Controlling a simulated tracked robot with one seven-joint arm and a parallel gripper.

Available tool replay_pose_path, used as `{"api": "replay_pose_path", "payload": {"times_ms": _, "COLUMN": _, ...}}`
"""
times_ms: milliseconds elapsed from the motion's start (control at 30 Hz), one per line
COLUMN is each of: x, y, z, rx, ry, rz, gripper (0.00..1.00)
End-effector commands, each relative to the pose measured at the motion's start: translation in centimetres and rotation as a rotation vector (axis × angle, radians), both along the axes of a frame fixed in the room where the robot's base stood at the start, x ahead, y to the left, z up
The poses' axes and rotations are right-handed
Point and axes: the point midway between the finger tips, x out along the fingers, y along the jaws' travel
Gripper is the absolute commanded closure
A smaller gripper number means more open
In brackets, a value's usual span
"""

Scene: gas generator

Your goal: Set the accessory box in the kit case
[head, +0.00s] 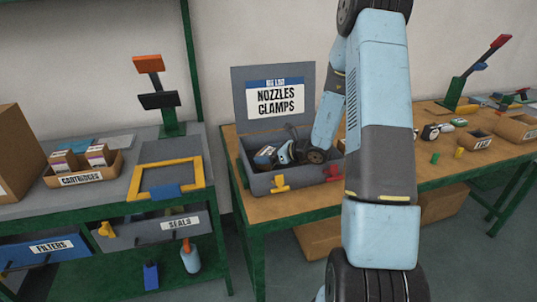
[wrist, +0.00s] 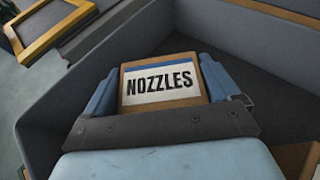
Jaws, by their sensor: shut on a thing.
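The kit case (head: 262,183) is a grey open box on the wooden bench, with its lid (head: 290,117) raised and labelled "NOZZLES CLAMPS". My gripper (wrist: 160,78) is shut on a small brown accessory box (wrist: 161,88) with a white "NOZZLES" label, one blue finger on each side. In the head view the gripper (head: 283,152) reaches down into the case, and the small box (head: 265,155) shows at its left. The wrist view shows the grey case walls around the box. The underside of the box is hidden, so I cannot tell whether it touches the case floor.
A yellow frame (head: 137,181) lies on the grey bench at left, near a cartridges tray (head: 86,181). Small parts and trays (head: 480,140) occupy the right of the bench.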

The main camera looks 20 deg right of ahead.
Motion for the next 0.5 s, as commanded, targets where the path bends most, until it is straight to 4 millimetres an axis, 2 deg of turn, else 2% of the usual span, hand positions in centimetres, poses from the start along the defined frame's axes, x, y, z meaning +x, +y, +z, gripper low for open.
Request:
{"api": "replay_pose_path", "payload": {"times_ms": 167, "x": 0.01, "y": -0.03, "z": -0.11, "rx": 0.000, "ry": 0.000, "rz": 0.000, "gripper": 0.47}}
{"api": "replay_pose_path", "payload": {"times_ms": 200, "x": 0.00, "y": -0.04, "z": -0.12, "rx": 0.000, "ry": 0.000, "rz": -0.001, "gripper": 0.08}}
{"api": "replay_pose_path", "payload": {"times_ms": 300, "x": 0.00, "y": -0.06, "z": -0.10, "rx": 0.000, "ry": 0.000, "rz": -0.001, "gripper": 0.00}}
{"api": "replay_pose_path", "payload": {"times_ms": 500, "x": 0.00, "y": -0.09, "z": -0.07, "rx": 0.000, "ry": 0.000, "rz": -0.001, "gripper": 0.00}}
